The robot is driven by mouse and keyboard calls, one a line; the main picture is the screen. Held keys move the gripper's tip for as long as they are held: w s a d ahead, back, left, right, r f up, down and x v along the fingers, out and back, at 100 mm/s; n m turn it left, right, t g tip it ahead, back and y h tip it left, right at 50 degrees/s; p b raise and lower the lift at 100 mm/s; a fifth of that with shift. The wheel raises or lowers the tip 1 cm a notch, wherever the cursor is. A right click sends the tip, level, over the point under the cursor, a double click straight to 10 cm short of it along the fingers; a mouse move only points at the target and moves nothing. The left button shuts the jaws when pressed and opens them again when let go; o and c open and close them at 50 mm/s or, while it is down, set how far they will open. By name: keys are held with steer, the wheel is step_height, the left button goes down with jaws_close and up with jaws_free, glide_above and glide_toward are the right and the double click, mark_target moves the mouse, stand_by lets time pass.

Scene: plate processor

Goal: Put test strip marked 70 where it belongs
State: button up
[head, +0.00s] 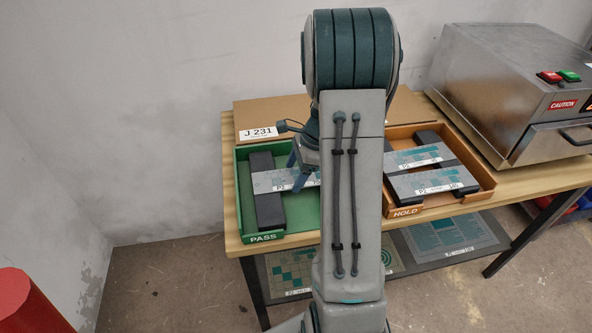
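A grey test strip (268,182) with a teal pattern and a "P2" label lies across the dark support in the green PASS tray (244,215). Its right end is hidden behind my arm, and I cannot read a 70 on it. My gripper (297,178) is at this strip, its fingers reaching down over the strip's right part. I cannot tell whether they hold it. Two similar strips, an upper one (412,157) and a lower one (425,182), rest on dark supports in the orange HOLD tray (480,188). Their markings are too small to read surely.
The trays stand on a wooden table (232,205) with a "J 231" card (258,133) behind PASS. A metal machine (510,85) with red and green buttons stands at right. A lower shelf holds printed sheets. A red object (25,300) is at lower left.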

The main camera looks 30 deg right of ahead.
steer(key=shift+o, duration=1.4)
steer(key=shift+r, duration=0.1)
steer(key=shift+r, duration=0.2)
steer(key=v, duration=1.1)
steer(key=s+a+r+n+t+h, duration=0.1)
steer(key=s+a+n+h, duration=0.1)
steer(key=s+a+n, duration=0.7)
steer(key=s+a+r+n+h, duration=0.2)
steer(key=s+a+n, duration=0.6)
steer(key=n, duration=0.4)
steer(key=shift+s+a+r+t, duration=0.35)
steer(key=shift+s+t, duration=0.05)
steer(key=shift+s, duration=0.1)
